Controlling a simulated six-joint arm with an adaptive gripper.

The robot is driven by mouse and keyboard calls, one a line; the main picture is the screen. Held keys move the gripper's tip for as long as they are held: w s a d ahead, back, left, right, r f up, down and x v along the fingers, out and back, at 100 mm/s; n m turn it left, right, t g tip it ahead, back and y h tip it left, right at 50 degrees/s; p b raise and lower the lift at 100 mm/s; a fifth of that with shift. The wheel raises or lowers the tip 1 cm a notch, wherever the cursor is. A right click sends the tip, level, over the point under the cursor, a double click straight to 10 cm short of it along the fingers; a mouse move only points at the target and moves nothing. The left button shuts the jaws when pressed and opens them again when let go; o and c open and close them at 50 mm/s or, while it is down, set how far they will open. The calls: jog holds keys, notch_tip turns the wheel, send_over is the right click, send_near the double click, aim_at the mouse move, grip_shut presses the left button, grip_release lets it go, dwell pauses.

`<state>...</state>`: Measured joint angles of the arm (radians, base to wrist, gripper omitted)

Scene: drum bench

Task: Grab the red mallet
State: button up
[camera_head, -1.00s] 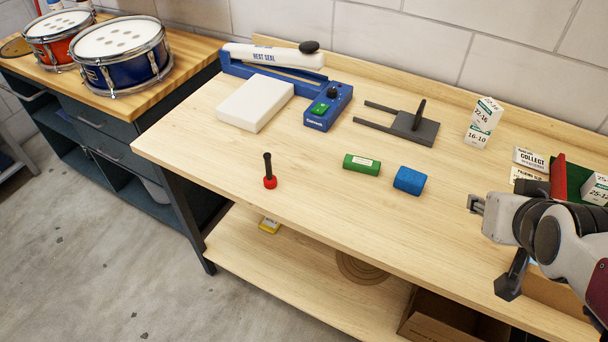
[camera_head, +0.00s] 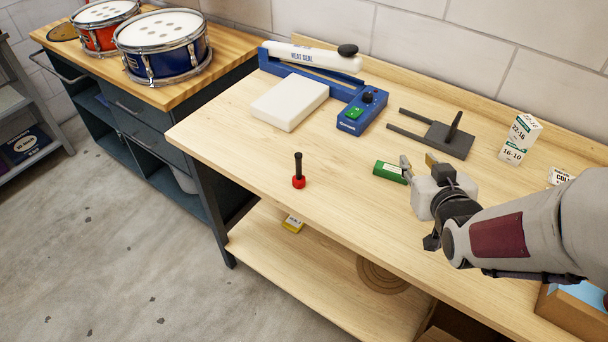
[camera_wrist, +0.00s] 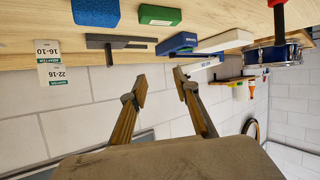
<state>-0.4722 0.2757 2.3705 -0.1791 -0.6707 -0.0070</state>
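The red mallet (camera_head: 299,182) stands upright on the bench near its front left edge, red head down and black handle up. It also shows at the top right of the wrist view (camera_wrist: 279,18), cut off by the picture edge. My gripper (camera_head: 418,164) is open and empty, well to the right of the mallet and above the bench. In the wrist view its two fingers (camera_wrist: 160,86) are spread with nothing between them.
A green block (camera_head: 390,172) lies between mallet and gripper. A blue block (camera_wrist: 96,12) shows in the wrist view. A white slab (camera_head: 290,101), a blue heat sealer (camera_head: 362,112) and a dark forked stand (camera_head: 445,138) are behind. Bench around the mallet is clear.

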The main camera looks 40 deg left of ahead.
jog(key=s+a+f+n+y, duration=0.25)
jog(key=a+f+y, duration=0.2)
jog(key=a, duration=0.65)
jog(key=n+g+y, duration=0.1)
jog(key=g+y, duration=0.1)
jog(key=y, duration=0.1)
send_near(300, 173)
jog(key=w+a, duration=0.2)
jog(key=w, duration=0.1)
jog(key=shift+r, duration=0.2)
jog(key=shift+s+a+f+n+y, duration=0.15)
jog(key=shift+s+a+n+y, duration=0.15)
jog(key=shift+s, duration=0.2)
jog(key=shift+d, duration=0.1)
jog(key=shift+x, duration=1.35)
jog(key=shift+f+x, duration=0.2)
jog(key=shift+x, duration=2.4)
jog(key=shift+s, duration=0.15)
